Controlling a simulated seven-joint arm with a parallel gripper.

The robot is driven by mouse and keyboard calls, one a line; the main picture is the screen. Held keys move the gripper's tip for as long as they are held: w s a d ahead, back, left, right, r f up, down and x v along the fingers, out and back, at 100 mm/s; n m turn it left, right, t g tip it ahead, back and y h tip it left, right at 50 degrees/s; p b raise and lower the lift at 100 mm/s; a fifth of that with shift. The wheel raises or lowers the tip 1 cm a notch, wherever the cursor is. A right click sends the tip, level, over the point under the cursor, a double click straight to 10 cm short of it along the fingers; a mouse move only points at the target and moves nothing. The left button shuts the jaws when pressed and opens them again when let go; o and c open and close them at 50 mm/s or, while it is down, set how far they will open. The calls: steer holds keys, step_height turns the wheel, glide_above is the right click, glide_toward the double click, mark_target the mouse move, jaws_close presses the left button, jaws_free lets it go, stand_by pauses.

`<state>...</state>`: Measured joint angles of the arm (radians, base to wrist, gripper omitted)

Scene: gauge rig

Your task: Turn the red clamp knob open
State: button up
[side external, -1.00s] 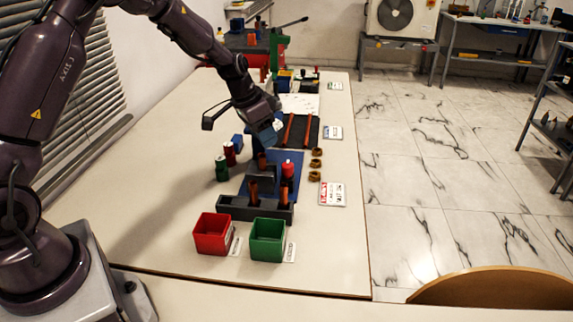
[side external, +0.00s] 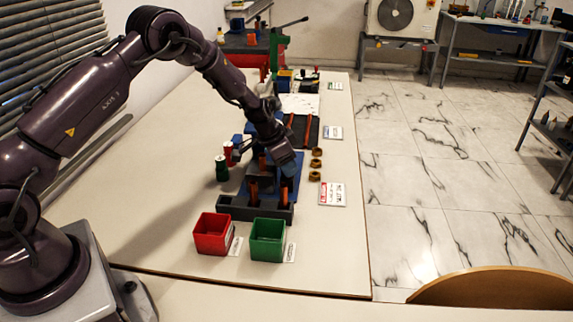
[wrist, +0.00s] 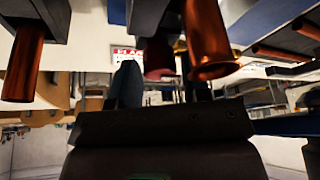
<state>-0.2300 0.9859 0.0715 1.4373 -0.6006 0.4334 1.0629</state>
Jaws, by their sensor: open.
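The red clamp knob is hidden behind my gripper (side external: 284,166) in the side view, over the right part of the blue base plate (side external: 240,192). In the wrist view, a dark red round part (wrist: 158,62), probably the knob, shows between the two fingers of my gripper (wrist: 162,88). The fingers are open. I cannot tell whether either finger touches it. Copper-coloured cylinders stand close by on the fixture; one (wrist: 207,48) overlaps the right finger in the wrist view.
A red bin (side external: 210,240) and a green bin (side external: 266,247) stand in front. Brass nuts (side external: 315,164) and a label card (side external: 331,194) lie right. The table's left is clear.

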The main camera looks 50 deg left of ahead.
steer(key=shift+w+f, duration=0.1)
steer(key=shift+f, duration=0.2)
steer(key=c, duration=0.6)
